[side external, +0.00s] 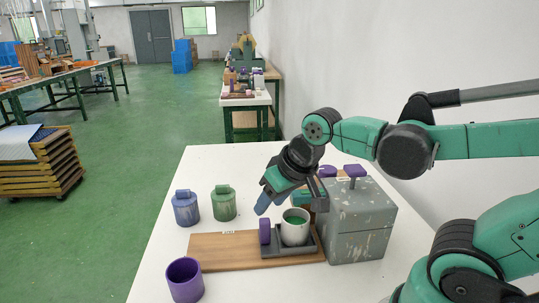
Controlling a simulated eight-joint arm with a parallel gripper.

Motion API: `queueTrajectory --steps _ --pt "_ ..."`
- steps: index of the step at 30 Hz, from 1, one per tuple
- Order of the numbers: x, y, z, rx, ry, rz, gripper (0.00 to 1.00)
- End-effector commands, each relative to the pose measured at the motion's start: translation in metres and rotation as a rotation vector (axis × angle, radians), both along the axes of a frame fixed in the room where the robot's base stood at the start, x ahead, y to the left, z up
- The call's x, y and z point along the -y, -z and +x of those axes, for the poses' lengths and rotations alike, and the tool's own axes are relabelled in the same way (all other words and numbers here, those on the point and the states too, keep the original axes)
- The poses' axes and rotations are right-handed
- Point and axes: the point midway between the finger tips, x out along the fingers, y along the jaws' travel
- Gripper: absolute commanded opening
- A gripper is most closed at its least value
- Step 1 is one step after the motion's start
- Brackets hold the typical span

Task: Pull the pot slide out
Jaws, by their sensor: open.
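The pot slide (272,249) is a dark grey tray on a wooden board (215,252), in front of a worn grey box (357,222). It has an upright purple handle (265,230) at its left end. A white pot (295,234) with green paint inside stands on the slide. My gripper (290,204) is open above and behind the pot and handle, with one finger to the left and one near the box. I see nothing between the fingers. The slide's right end is close to the box; I cannot tell whether part of it is inside.
A blue jar (186,209) and a green jar (223,204) stand at the back left. An empty purple cup (185,282) stands at the front left. Purple knobs (355,170) sit on or behind the box. The white table (225,167) is clear at the back, with a wall to the right.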

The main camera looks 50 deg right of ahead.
Motion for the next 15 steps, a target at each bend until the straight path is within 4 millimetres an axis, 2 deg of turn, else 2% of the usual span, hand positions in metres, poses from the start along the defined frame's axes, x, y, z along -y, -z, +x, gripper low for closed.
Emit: queueTrajectory --steps 6,15 --pt "0.012 0.012 0.021 -0.221 0.27 0.1 0.42" --pt "0.025 0.036 0.037 -0.427 0.545 0.155 0.42"
